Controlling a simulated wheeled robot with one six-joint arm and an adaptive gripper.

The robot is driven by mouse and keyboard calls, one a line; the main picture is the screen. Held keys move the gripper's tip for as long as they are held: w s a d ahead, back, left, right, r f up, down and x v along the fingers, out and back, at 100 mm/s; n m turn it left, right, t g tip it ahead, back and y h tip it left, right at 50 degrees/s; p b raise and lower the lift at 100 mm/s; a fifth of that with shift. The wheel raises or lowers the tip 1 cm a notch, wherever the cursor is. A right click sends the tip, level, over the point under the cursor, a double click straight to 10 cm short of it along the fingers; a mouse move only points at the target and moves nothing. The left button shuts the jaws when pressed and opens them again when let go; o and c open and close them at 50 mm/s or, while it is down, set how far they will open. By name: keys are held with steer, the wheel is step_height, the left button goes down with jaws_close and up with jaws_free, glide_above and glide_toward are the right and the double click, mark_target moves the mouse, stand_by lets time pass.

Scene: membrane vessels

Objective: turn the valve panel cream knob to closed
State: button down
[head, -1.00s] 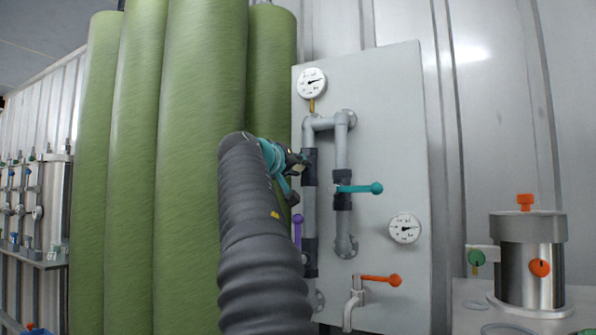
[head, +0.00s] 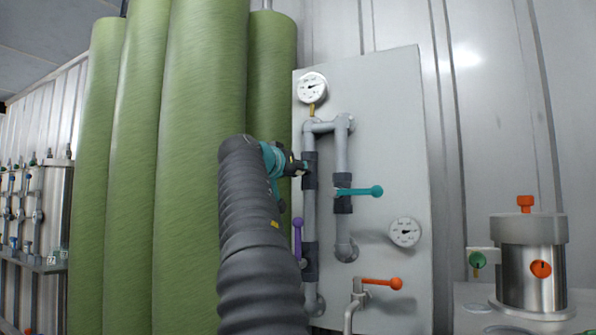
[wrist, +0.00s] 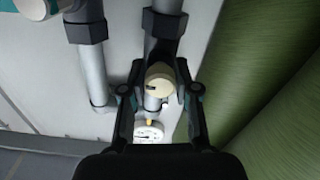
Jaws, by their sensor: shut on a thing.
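The cream knob (wrist: 159,83) shows in the wrist view as a round, pale face on a dark valve body, on the grey pipe nearest the green columns. My gripper (wrist: 158,77) has one finger on each side of it and is shut on it. In the head view my gripper (head: 301,167) is at the upper part of the left pipe on the grey valve panel (head: 385,130). There the knob is hidden behind the gripper. I cannot read the knob's position against any mark.
The panel also carries a teal lever (head: 362,191), a purple lever (head: 298,236), an orange tap lever (head: 382,283) and gauges at the top (head: 312,88) and right (head: 405,232). Tall green columns (head: 200,150) stand close on the left. A steel vessel (head: 530,265) stands at right.

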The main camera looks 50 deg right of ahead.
steer(key=c, duration=0.8)
jaws_free()
steer(key=shift+c, duration=0.2)
steer(key=v, duration=1.2)
